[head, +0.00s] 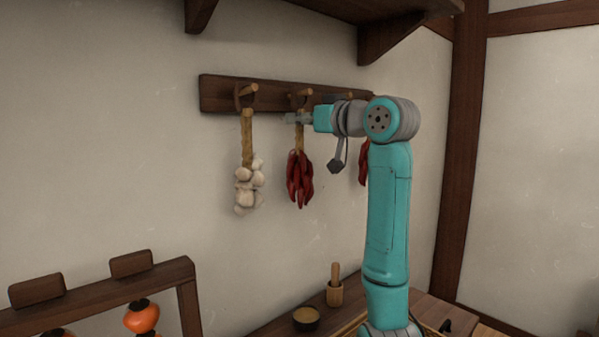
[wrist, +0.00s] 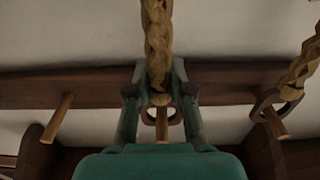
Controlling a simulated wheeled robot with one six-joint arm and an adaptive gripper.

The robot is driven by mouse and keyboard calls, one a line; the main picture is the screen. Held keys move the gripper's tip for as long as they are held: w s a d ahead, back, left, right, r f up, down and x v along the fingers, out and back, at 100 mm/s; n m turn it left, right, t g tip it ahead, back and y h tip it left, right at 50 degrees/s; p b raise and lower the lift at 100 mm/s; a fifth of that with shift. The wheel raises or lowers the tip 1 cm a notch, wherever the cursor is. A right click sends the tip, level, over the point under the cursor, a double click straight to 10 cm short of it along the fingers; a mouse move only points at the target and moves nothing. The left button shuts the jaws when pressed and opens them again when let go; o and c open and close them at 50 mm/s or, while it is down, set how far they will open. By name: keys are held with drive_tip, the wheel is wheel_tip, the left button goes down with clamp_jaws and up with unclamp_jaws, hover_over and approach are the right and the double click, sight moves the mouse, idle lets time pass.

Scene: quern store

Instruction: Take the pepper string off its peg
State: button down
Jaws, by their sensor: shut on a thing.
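The pepper string hangs on the wall rack, with a braided straw top (wrist: 158,40) and a bunch of red peppers (head: 299,180) below. Its dark loop (head: 297,101) is around or against the middle peg (head: 304,92); I cannot tell which. My gripper (head: 292,118) is just below that peg, shut on the braid. In the wrist view my gripper (wrist: 159,82) has a finger on each side of the braid, with the peg (wrist: 162,126) between the fingers. The fingers partly hide the loop in that view.
A garlic string (head: 247,175) hangs on the left peg. More red peppers (head: 363,163) show partly behind my arm. A shelf (head: 350,8) juts out above the rack (head: 275,97). Below stand a bowl (head: 306,319) and a wooden mortar (head: 335,293).

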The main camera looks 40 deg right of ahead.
drive_tip(key=shift+r, duration=0.15)
drive_tip(key=shift+r, duration=0.6)
drive_tip(key=s, duration=1.8)
drive_tip(key=shift+d+r, duration=0.25)
drive_tip(key=shift+d, duration=0.05)
drive_tip(key=shift+r, duration=0.4)
drive_tip(key=shift+s+d+r, duration=0.1)
drive_tip(key=shift+s, duration=2.65)
